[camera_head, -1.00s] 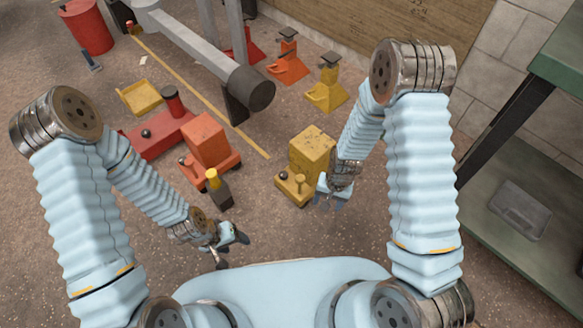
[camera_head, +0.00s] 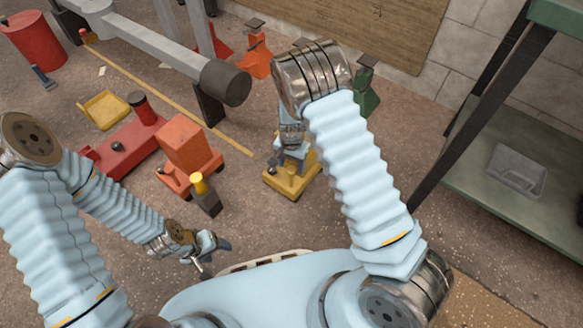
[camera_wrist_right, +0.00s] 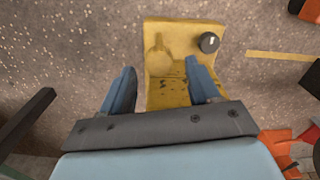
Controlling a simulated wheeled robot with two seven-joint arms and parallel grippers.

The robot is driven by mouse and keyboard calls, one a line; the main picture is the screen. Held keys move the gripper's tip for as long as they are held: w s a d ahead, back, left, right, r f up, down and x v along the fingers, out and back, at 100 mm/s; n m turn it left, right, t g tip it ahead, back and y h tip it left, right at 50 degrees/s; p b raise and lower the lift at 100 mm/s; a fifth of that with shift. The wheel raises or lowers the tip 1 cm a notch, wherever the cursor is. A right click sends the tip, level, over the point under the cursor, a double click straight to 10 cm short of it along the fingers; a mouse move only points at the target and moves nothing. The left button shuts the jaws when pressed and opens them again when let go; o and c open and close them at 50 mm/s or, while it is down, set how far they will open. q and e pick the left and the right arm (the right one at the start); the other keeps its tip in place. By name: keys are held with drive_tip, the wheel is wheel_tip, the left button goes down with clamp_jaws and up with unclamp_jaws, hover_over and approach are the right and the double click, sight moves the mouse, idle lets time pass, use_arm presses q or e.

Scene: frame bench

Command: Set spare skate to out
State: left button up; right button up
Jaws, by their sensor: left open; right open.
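A yellow skate (camera_head: 290,180) sits on the floor at the middle, partly hidden by my right arm. In the right wrist view it shows a flat yellow plate (camera_wrist_right: 187,32) with a black knob (camera_wrist_right: 209,42) bearing a white mark, and a round-topped yellow post beside it. My right gripper (camera_head: 290,158) is over this skate, open. Its fingers (camera_wrist_right: 168,88) stand on either side of the skate's scuffed yellow nearer part; I cannot tell whether they touch it. My left gripper (camera_head: 210,247) is open and empty at the lower left, away from the skate.
An orange skate (camera_head: 188,150) and a red skate (camera_head: 128,150) stand to the left. A black bottle-like thing with a yellow cap (camera_head: 205,195) stands near the orange one. A grey beam (camera_head: 170,48) crosses behind. A green bench (camera_head: 510,190) is at right.

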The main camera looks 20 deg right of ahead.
drive_tip(key=shift+f, duration=0.9)
clamp_jaws()
